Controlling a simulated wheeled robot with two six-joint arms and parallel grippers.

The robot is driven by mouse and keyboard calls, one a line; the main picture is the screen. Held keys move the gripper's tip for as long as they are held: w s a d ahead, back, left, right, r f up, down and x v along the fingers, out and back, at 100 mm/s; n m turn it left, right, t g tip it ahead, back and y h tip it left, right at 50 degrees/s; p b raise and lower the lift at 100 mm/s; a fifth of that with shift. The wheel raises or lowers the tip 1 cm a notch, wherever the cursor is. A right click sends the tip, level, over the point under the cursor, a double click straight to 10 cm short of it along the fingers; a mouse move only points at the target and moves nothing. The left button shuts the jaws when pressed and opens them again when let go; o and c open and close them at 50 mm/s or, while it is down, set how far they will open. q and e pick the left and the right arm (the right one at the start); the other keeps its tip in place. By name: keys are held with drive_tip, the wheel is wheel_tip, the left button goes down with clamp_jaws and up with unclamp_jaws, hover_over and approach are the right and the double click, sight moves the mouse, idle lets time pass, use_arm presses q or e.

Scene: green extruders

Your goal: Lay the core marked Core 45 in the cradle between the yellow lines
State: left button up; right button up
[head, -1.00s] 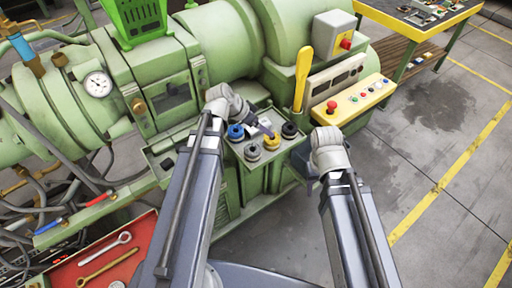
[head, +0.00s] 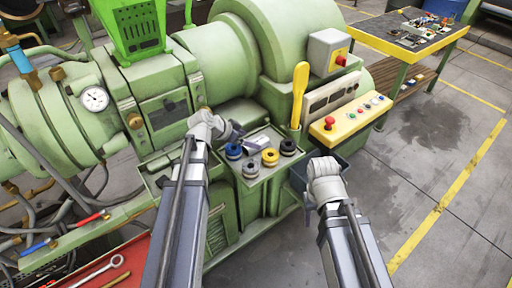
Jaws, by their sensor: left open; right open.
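Several ring-shaped cores sit on a small green tray (head: 275,179) on the front of the machine: a blue one (head: 234,151), a yellow one (head: 270,156), a grey one (head: 250,170) and a black one (head: 288,147). Their markings are too small to read, so I cannot tell which is Core 45. I cannot make out a cradle between yellow lines. My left gripper (head: 232,130) is open and empty, just behind the blue core, at the tray's back left. My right gripper (head: 309,200) is open, low at the right of the tray, its fingers partly hidden by its wrist.
The green extruder (head: 222,50) fills the back. A yellow lever (head: 299,95) and a yellow button panel (head: 350,115) stand right of the tray. A cluttered workbench (head: 410,35) is at the back right. A red tool tray (head: 130,262) lies front left. Floor at right is clear.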

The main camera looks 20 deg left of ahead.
use_arm(q)
drive_tip(key=f+b, duration=0.1)
drive_tip(key=w+f+b, duration=0.1)
drive_tip(key=d+f+b, duration=0.1)
drive_tip(key=f, duration=0.1)
drive_tip(key=shift+w+b, duration=0.3)
drive_tip(key=shift+w, duration=0.05)
drive_tip(key=shift+w+d+f, duration=0.25)
drive_tip(key=shift+w+d, duration=0.1)
drive_tip(key=shift+r, duration=0.1)
drive_tip(key=shift+s, duration=0.1)
clamp_jaws()
